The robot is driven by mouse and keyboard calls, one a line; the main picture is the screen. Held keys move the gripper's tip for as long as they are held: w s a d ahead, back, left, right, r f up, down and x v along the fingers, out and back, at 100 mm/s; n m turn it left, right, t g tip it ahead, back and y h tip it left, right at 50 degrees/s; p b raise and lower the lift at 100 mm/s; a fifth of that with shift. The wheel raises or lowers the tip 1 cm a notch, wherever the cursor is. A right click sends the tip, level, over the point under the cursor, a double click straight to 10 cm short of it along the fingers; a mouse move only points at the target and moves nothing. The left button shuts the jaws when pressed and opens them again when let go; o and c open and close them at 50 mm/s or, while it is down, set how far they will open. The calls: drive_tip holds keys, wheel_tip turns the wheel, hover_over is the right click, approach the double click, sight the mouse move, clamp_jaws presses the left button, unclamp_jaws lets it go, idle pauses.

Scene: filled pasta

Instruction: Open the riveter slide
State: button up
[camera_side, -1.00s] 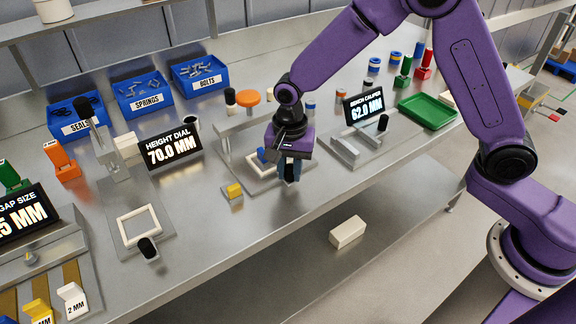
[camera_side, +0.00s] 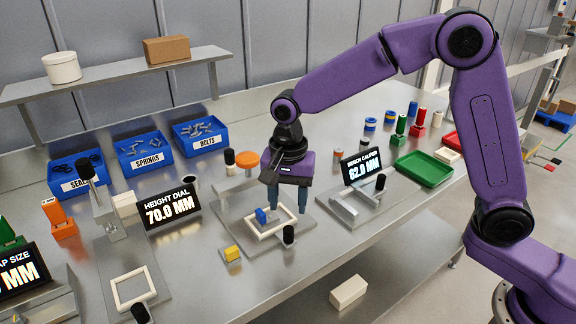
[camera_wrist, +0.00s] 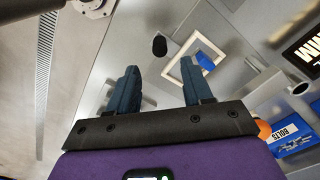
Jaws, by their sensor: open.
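The riveter station (camera_side: 228,212) is a grey plate with an orange knob (camera_side: 246,160) at its back. A dark upright handle (camera_side: 289,234) stands at the frame's front right corner. My gripper (camera_side: 288,203) is open and empty, its two blue fingers pointing down just behind the handle. In the wrist view my fingers (camera_wrist: 160,88) are spread, with the handle (camera_wrist: 159,46) and frame (camera_wrist: 183,76) beyond them. I cannot tell the exact gap to the handle.
A yellow block (camera_side: 232,253) is at the plate's front left. The height dial display (camera_side: 170,212) stands left and the bench caliper display (camera_side: 361,165) right. A green tray (camera_side: 424,169) is farther right. Blue bins (camera_side: 200,135) stand behind.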

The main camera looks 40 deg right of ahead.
wheel_tip(320, 180, up, 8)
drive_tip(key=shift+r, duration=0.2)
drive_tip(key=shift+s, duration=0.1)
idle(0.4)
drive_tip(key=s+d+f+n, duration=0.3)
drive_tip(key=s+d+n, duration=0.5)
drive_tip(key=s, duration=0.5)
drive_tip(key=s+d+f+n, duration=0.2)
drive_tip(key=s+d+n, duration=0.7)
drive_tip(key=s+n, duration=0.4)
drive_tip(key=shift+s+f+n, duration=0.3)
drive_tip(key=shift+s+f, duration=0.1)
drive_tip(key=shift+s, duration=0.35)
